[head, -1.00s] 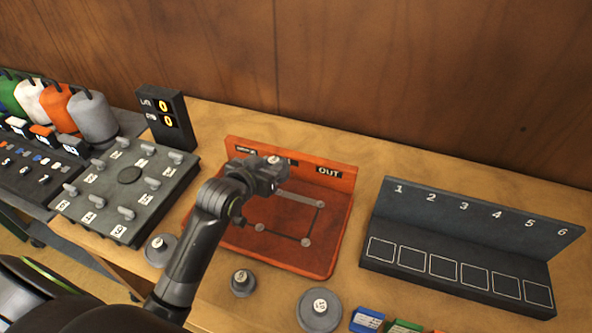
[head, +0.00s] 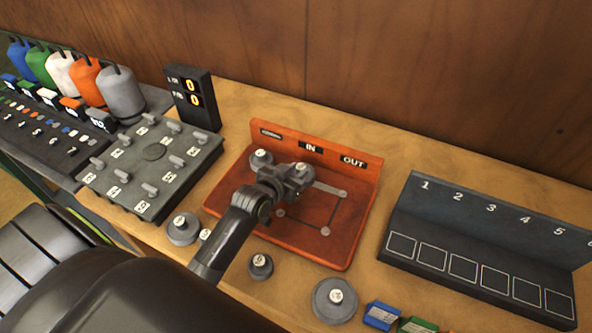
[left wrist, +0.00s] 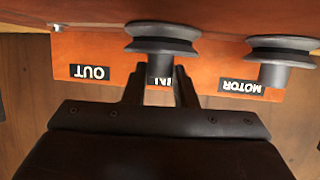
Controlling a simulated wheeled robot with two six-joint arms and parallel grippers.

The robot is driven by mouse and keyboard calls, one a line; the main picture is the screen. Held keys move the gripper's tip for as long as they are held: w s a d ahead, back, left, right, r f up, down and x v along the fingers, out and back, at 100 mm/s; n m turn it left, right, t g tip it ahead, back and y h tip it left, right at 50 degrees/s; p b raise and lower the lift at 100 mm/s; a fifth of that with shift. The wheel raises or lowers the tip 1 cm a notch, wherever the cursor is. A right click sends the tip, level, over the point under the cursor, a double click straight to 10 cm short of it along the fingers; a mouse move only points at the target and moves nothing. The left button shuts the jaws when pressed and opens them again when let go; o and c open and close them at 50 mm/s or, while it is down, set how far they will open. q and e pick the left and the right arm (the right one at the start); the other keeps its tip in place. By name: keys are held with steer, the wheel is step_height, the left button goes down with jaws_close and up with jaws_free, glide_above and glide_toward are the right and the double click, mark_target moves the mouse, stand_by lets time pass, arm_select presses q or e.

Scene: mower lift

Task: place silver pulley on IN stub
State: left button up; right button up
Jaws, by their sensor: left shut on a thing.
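My left gripper (head: 285,182) is over the orange board (head: 230,195), just in front of the IN label (head: 311,147). It is shut on a grey, silver-looking pulley (head: 300,169), mostly hidden by the gripper in the head view. In the left wrist view, the held pulley (left wrist: 163,38) is at the fingertips (left wrist: 160,72), in line with the IN label. The IN stub is hidden, so I cannot tell whether the pulley is seated. Another grey pulley (head: 261,158) stands at the MOTOR position and shows larger in the left wrist view (left wrist: 283,58). My right gripper is out of view.
Loose pulleys (head: 183,228) (head: 260,266) (head: 335,300) lie in front of the board. A dark numbered rack (head: 425,228) stands right. A panel of grey knobs (head: 155,165) and a two-digit display (head: 190,97) stand left. Bare stub tops (head: 342,193) show on the board.

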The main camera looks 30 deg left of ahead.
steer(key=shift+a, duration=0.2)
arm_select(q)
steer(key=shift+f, duration=0.1)
steer(key=o, duration=1)
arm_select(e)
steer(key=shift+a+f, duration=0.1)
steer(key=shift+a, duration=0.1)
arm_select(q)
steer(key=shift+r, duration=0.2)
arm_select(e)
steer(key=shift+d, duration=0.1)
arm_select(q)
steer(key=shift+s, duration=0.35)
steer(key=b+v, duration=0.1)
steer(key=v, duration=1)
steer(key=shift+s+r, duration=0.1)
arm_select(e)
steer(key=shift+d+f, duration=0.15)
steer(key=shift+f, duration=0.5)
